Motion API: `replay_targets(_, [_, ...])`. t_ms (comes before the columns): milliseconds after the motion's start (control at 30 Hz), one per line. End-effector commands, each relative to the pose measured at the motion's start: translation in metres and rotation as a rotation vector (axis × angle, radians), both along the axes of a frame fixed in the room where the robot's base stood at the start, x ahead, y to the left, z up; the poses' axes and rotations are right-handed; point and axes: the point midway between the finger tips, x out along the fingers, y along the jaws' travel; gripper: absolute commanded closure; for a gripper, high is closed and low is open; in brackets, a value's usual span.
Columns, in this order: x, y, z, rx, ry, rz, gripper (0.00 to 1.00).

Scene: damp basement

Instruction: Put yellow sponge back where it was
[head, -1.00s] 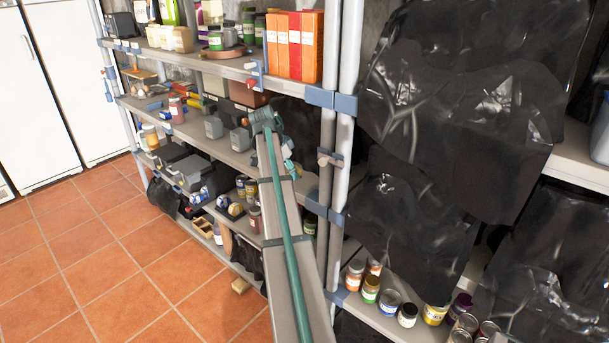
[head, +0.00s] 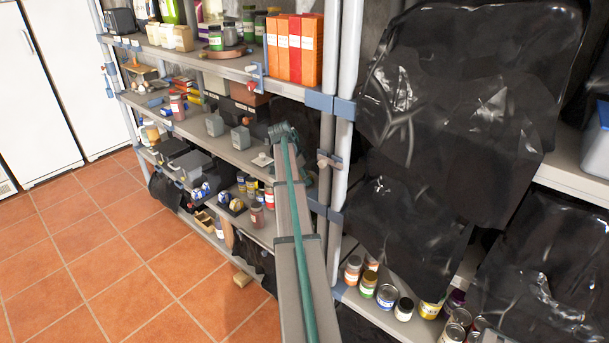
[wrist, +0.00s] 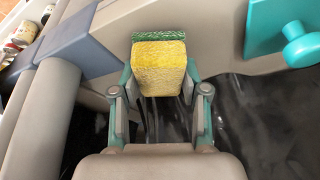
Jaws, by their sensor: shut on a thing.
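The yellow sponge (wrist: 157,68), with a green scouring layer along its far edge, is between the two fingers of my gripper (wrist: 158,88) in the wrist view. My gripper is shut on it, one finger at each side. The sponge is in front of a grey beam-like surface; I cannot tell whether it touches it. In the head view my arm reaches to the middle shelves of the rack, and the gripper and sponge cannot be made out there.
The middle shelf (head: 190,127) holds two grey canisters (head: 240,137) left of my arm. Orange-red boxes (head: 294,48) stand on the shelf above. A rack post (head: 343,130) and black plastic sheeting (head: 450,110) are close on the right. The tiled floor (head: 100,250) is open at left.

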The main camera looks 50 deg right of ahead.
Motion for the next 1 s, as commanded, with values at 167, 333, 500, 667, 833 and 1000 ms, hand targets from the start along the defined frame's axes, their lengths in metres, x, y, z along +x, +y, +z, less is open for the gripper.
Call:
replay_targets(167, [0.0,-0.004,-0.004,-0.001,-0.001,-0.001,0.83])
replay_targets(333, [0.0,-0.004,-0.005,-0.001,-0.001,-0.001,0.83])
replay_targets(500, [0.0,-0.004,-0.008,-0.001,-0.001,-0.001,0.52])
replay_targets(667, [0.0,-0.004,-0.007,-0.001,-0.001,-0.001,0.3])
replay_targets(833, [0.0,-0.004,-0.007,-0.001,-0.001,-0.001,0.3])
replay_targets(1000, [0.0,-0.004,-0.004,-0.001,-0.001,-0.001,0.3])
